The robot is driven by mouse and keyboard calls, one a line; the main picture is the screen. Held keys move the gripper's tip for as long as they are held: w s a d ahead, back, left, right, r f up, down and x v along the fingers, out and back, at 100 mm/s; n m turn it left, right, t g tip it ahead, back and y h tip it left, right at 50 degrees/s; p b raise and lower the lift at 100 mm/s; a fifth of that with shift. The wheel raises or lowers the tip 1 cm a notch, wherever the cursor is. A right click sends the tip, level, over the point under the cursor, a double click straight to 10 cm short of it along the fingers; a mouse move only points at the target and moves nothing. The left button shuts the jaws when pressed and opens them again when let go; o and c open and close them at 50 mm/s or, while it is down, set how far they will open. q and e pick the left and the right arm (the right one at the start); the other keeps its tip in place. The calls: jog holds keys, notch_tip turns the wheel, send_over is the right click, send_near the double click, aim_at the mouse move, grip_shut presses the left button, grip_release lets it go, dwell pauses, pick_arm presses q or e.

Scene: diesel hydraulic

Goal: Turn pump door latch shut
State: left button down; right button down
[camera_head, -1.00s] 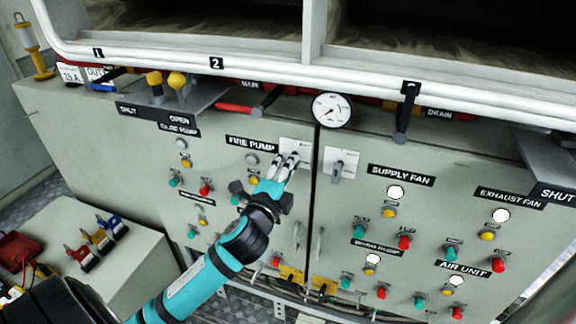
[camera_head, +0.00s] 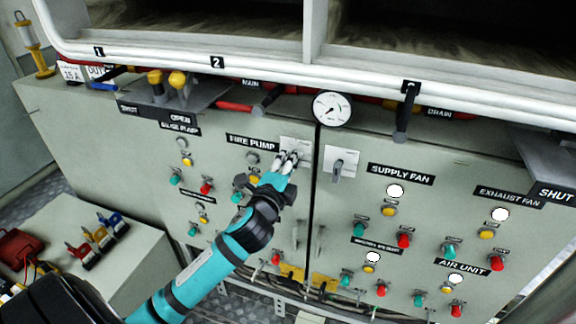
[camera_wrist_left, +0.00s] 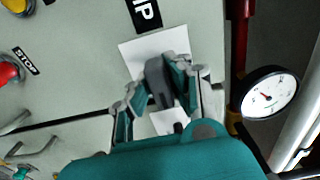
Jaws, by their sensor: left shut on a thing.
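The pump door latch is a grey handle (camera_wrist_left: 158,82) on a white plate (camera_wrist_left: 150,50), beside the FIRE PUMP label (camera_head: 251,143). In the head view the plate (camera_head: 296,145) is at the top right corner of the left panel door, and my gripper mostly hides the handle. My left gripper (camera_head: 288,160) reaches up to it from below. In the left wrist view its fingers (camera_wrist_left: 155,92) stand around the handle, the right finger close against it, and it is shut on the handle. The handle's exact angle is hard to tell. My right gripper is not in view.
A second latch (camera_head: 338,170) is on the right panel door, across a dark seam. A round gauge (camera_head: 332,109) and white pipes run above. Coloured buttons and lamps cover both doors. A low grey box (camera_head: 130,250) stands at the lower left.

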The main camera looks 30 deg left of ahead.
pick_arm(q)
jog(key=n, duration=1.6)
jog(key=c, duration=1.7)
grip_release()
jog(key=shift+n, duration=0.8)
jog(key=o, duration=0.5)
jog(key=shift+s, duration=0.1)
jog(key=v, duration=1.2)
